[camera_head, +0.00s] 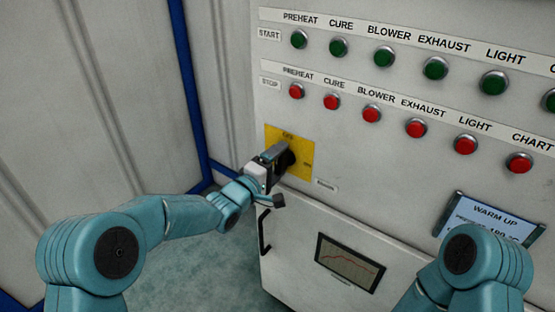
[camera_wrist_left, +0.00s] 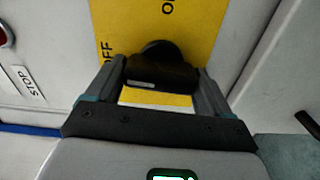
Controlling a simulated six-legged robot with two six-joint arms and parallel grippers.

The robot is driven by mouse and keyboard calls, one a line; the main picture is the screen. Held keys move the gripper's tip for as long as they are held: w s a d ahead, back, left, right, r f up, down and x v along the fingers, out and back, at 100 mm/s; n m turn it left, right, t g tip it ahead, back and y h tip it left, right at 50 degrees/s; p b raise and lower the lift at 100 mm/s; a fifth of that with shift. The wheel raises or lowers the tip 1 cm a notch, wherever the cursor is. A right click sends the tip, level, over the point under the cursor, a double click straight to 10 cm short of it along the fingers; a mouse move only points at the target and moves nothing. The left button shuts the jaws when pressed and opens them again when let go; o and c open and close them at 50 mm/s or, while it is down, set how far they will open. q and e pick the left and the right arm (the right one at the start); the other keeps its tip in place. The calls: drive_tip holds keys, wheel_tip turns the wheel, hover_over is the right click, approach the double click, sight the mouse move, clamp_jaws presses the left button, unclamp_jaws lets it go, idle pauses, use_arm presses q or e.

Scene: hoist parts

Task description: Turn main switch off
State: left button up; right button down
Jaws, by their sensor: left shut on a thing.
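The main switch is a black rotary knob (camera_head: 291,158) on a yellow plate (camera_head: 303,147) at the left of the grey control panel. The plate reads OFF near its top and ON at its right side in the head view. My left gripper (camera_head: 276,163) is at the switch. In the left wrist view the fingers (camera_wrist_left: 158,84) stand on either side of the black knob (camera_wrist_left: 160,68) and are shut on it. The exact direction in which the knob points is hard to tell behind the gripper. My right gripper is out of view; only part of its arm shows at lower right.
A chart window (camera_head: 349,262) and a black door handle (camera_head: 264,232) are below. A WARM UP display (camera_head: 488,217) is at right. A blue post (camera_head: 190,90) stands left.

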use_arm(q)
drive_tip(key=shift+n, duration=0.5)
drive_tip(key=o, duration=0.9)
drive_tip(key=shift+s, duration=0.1)
drive_tip(key=b+v, duration=0.1)
drive_tip(key=v, duration=1.5)
drive_tip(key=shift+s, duration=0.1)
